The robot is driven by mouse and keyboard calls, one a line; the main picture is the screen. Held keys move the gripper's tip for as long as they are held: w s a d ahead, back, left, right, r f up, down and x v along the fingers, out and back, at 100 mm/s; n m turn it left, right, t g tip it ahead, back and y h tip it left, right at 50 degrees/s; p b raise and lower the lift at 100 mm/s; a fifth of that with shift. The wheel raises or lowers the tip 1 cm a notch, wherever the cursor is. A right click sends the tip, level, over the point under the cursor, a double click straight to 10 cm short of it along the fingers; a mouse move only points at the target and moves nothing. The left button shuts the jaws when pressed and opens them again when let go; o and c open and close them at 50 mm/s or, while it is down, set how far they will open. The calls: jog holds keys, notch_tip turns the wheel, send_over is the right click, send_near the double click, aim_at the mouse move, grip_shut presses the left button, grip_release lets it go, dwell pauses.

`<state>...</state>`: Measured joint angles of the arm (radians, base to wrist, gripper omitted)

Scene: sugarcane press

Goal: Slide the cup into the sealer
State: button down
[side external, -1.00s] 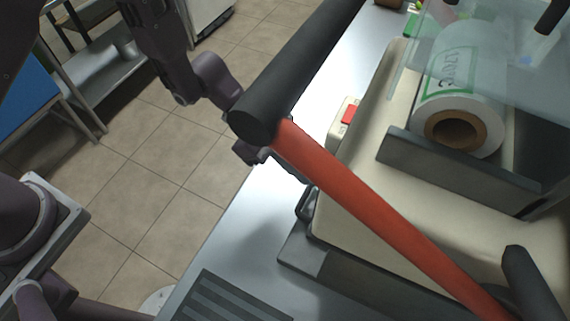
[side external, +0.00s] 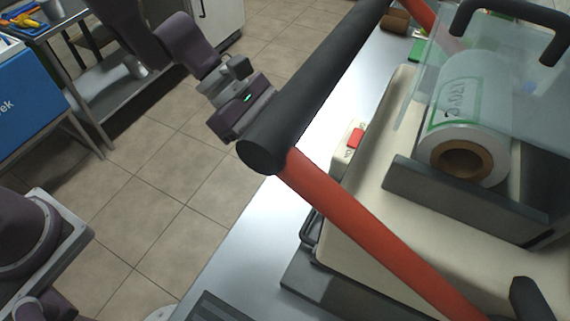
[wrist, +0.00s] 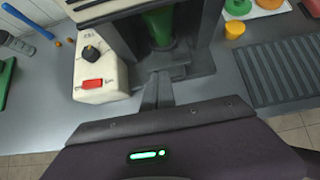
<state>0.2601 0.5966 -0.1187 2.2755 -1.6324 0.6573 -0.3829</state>
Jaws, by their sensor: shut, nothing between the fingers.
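The sealer is a cream machine with a roll of printed film (side external: 465,125) on top and a red-and-black lever (side external: 345,205) in the side external view.
The sealer's red switch (wrist: 93,84) and black knob (wrist: 91,53) are left of my fingers. A dark ribbed mat (wrist: 285,72) lies on the right.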

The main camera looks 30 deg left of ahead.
jog(key=a+r, duration=0.4)
jog(key=a, duration=1.2)
jog(key=shift+r, duration=0.2)
